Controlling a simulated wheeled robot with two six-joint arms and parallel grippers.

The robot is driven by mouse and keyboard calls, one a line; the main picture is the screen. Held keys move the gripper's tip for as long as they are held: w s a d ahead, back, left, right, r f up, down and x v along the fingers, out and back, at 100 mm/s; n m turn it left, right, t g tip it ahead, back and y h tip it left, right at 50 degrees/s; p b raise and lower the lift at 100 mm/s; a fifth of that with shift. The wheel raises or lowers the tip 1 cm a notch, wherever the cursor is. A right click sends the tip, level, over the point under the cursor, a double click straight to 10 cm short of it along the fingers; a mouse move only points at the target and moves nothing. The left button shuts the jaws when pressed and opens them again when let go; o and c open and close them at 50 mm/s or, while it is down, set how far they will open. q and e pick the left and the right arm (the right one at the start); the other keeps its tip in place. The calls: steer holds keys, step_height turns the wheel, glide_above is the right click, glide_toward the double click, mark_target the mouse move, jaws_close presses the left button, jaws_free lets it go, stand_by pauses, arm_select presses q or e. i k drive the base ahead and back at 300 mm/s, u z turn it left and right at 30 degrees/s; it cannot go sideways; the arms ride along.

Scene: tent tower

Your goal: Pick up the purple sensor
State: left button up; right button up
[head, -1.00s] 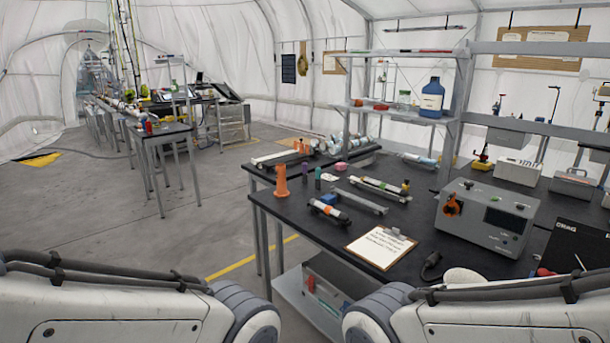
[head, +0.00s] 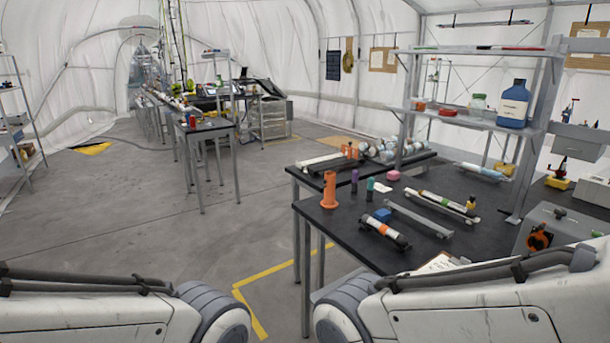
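A small purple upright cylinder, which looks like the purple sensor (head: 354,181), stands on the black table (head: 335,237) to the right of my view. It stands between an orange cylinder (head: 330,190) and a teal cylinder (head: 370,189), apart from both. Parts of my two arms show at the bottom left and bottom right. Neither gripper is in view.
A blue block (head: 382,215), a black-and-white tube with an orange band (head: 385,232), a grey rail (head: 418,217) and a pink block (head: 393,176) lie nearby. A shelf with a blue bottle (head: 513,104) stands behind. Open floor (head: 150,210) lies left of the table.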

mark_target(355, 182)
steer(key=u, duration=0.55)
steer(key=i, duration=1.85)
steer(key=z, duration=0.5)
steer(key=i, duration=1.55)
steer(key=z, duration=0.8)
